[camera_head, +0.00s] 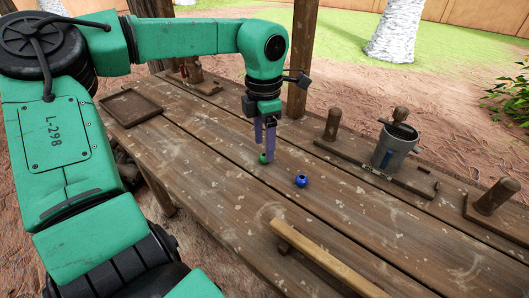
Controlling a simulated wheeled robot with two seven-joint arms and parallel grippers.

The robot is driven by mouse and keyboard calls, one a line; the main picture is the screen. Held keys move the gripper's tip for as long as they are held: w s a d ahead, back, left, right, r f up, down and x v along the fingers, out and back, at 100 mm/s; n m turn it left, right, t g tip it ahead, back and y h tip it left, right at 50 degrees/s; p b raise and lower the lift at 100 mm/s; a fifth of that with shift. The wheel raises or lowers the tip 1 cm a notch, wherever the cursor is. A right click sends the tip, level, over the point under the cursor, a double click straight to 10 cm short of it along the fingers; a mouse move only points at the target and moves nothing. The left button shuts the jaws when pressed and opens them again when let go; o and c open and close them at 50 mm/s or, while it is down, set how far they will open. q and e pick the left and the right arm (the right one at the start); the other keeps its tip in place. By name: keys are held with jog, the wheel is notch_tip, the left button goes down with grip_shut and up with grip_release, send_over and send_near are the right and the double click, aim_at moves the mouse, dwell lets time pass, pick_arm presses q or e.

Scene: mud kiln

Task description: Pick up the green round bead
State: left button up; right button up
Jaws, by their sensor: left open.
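The green round bead (263,159) lies on the wooden table (200,150). It shows beside the lower end of one finger of my left gripper (265,150). The gripper points down with its two purple fingers apart, and its tips are close to the bead. One finger partly covers the bead, and I cannot tell whether they touch. A blue bead (301,181) lies on the table to the right and a little nearer. My right gripper does not show.
A grey metal pot (393,149) stands on a wooden board at the right, between wooden pegs (332,124). A pale wooden bar (325,258) lies at the front. A shallow wooden tray (131,107) sits at the left. A wooden post (302,60) rises behind my gripper.

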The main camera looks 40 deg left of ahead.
aim_at(264, 158)
pick_arm(q)
notch_tip(264, 158, down, 3)
jog(key=shift+f, duration=0.2)
jog(key=shift+r, duration=0.1)
grip_shut()
